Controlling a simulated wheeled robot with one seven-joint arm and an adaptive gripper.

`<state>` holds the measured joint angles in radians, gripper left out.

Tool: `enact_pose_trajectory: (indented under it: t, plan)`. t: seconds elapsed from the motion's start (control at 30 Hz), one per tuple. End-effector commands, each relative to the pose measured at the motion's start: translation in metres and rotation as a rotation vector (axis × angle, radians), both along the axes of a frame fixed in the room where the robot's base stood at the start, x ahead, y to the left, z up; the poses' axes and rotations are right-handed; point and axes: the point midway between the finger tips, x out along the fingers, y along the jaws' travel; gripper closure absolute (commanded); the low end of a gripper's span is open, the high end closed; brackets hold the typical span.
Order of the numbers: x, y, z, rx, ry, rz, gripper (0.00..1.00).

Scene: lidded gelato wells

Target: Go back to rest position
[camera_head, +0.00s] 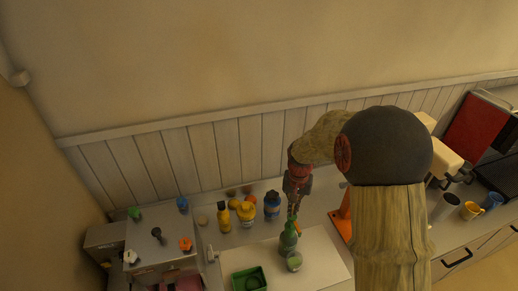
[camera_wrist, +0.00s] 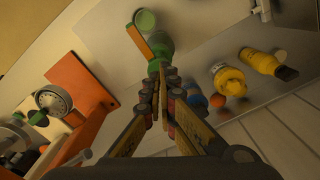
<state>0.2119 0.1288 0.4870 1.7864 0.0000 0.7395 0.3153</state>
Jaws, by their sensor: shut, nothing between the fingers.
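My gripper (camera_head: 293,207) hangs from my arm over the counter in the head view, fingers pointing down. It is shut and empty; the fingers come together in the wrist view (camera_wrist: 166,92). A green bottle-like item (camera_head: 288,238) stands just below the fingertips in the head view. It also shows just beyond them in the wrist view (camera_wrist: 159,48); I cannot tell whether they touch. A round green-topped item (camera_head: 294,261) is beside it. The lidded wells (camera_head: 160,250), with coloured knobs, are at the lower left of the head view.
Yellow bottles (camera_head: 224,217) and a blue jar (camera_head: 272,204) stand left of my gripper. An orange panel (camera_head: 341,219) is close on its right. A green tray (camera_head: 262,275) lies at the front. Cups (camera_head: 470,210) stand far right. The panelled wall (camera_head: 210,155) is behind; space above the counter is free.

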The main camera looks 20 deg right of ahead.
Motion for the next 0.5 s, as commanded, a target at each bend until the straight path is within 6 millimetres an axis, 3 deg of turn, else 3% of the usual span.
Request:
enact_pose_trajectory:
  t: [0.2,0.3,0.5]
  plan:
    - [-0.006,0.001,-0.001,0.004,0.017,0.048,1.0]
    - [-0.032,0.007,-0.009,0.019,0.07,0.093,1.0]
    - [-0.077,0.023,0.012,0.021,0.068,0.196,1.0]
